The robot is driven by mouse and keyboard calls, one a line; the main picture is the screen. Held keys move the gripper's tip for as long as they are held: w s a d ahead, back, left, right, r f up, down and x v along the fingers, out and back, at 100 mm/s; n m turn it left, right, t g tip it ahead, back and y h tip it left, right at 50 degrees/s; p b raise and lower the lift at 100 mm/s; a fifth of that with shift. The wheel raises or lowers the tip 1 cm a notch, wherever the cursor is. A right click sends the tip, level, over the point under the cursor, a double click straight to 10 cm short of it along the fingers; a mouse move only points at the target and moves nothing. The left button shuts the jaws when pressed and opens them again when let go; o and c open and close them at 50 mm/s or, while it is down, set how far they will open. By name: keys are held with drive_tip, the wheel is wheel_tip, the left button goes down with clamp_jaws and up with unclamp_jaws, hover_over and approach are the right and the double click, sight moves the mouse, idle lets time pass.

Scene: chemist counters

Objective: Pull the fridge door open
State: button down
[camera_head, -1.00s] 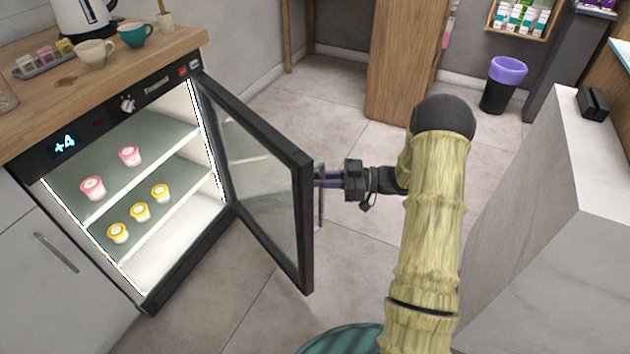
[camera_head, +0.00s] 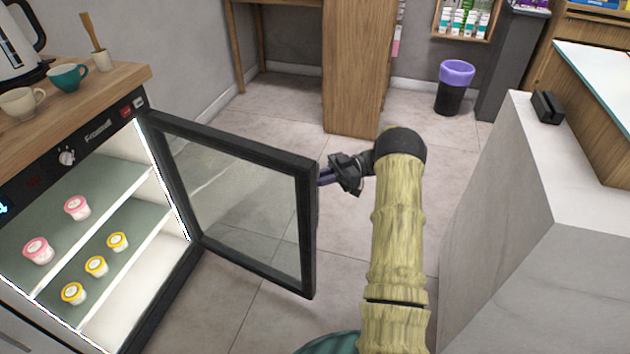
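The fridge door (camera_head: 309,225), a black frame around a glass pane, stands swung wide open from the fridge (camera_head: 80,155). Its hinge side is at the fridge's right edge. My gripper (camera_head: 326,177) is at the outer side of the door's free edge, where the handle sits. The fingers reach to the handle, but the door edge hides most of the handle and the fingertips, so I cannot tell how tightly they close. Inside the lit fridge, pink cups (camera_head: 77,208) and yellow cups (camera_head: 96,266) stand on the shelves.
A wooden counter (camera_head: 105,82) with cups and a kettle (camera_head: 18,45) is above the fridge. A white counter block (camera_head: 510,200) stands to the right. A bin (camera_head: 453,88) with a purple liner is at the back.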

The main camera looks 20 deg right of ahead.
drive_tip(key=shift+w+a+r, duration=0.1)
drive_tip(key=shift+w+a, duration=0.15)
drive_tip(key=shift+a, duration=0.05)
drive_tip(key=c, duration=1.5)
unclamp_jaws()
drive_tip(key=d, duration=1.2)
drive_tip(key=shift+w+d, duration=0.15)
drive_tip(key=shift+d, duration=0.05)
drive_tip(key=shift+p, duration=0.3)
